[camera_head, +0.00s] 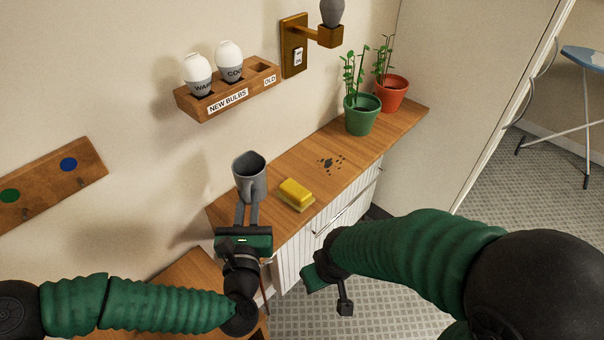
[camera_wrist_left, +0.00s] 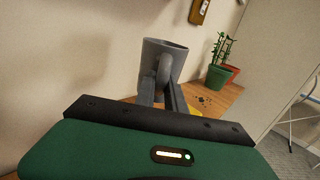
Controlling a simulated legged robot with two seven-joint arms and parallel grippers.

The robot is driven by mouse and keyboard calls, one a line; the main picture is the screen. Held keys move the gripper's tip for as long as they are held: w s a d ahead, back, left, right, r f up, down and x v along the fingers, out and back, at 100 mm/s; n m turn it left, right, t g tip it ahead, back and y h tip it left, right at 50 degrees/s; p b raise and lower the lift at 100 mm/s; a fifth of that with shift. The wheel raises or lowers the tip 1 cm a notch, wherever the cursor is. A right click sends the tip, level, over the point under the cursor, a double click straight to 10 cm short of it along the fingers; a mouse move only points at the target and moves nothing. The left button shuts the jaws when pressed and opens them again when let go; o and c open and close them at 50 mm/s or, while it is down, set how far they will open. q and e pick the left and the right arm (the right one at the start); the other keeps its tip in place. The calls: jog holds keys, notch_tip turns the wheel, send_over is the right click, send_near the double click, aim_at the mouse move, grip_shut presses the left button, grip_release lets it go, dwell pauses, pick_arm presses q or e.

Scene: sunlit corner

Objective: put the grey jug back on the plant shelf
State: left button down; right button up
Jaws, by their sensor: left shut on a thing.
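The grey jug (camera_head: 249,172) is upright, with its open top up and its handle facing my left gripper (camera_head: 247,205). My left gripper is shut on the jug's handle; the jug also shows in the left wrist view (camera_wrist_left: 155,58). The jug is over the near left end of the wood-topped plant shelf (camera_head: 292,165). I cannot tell whether its base touches the wood, as the fingers hide part of it. My right gripper (camera_head: 330,288) hangs in front of the shelf, away from the jug; its jaws are unclear.
A green potted plant (camera_head: 362,115) and a red potted plant (camera_head: 390,95) stand at the far end. A bulb rack (camera_head: 228,92) juts from the wall above.

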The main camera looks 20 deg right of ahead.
pick_arm(q)
notch_tip(320, 180, down, 9)
jog(key=shift+a+f+b, duration=0.15)
jog(key=shift+f+b, duration=0.05)
jog(key=shift+b, duration=0.4)
jog(key=shift+f, duration=0.3)
jog(key=shift+d, duration=0.25)
jog(key=c, duration=1.4)
grip_release()
jog(key=shift+d, duration=0.15)
jog(key=shift+a, duration=0.2)
pick_arm(e)
jog(key=shift+s+d+f, duration=0.1)
jog(key=shift+d+f, duration=0.1)
jog(key=shift+f, duration=0.4)
jog(key=shift+a, duration=0.1)
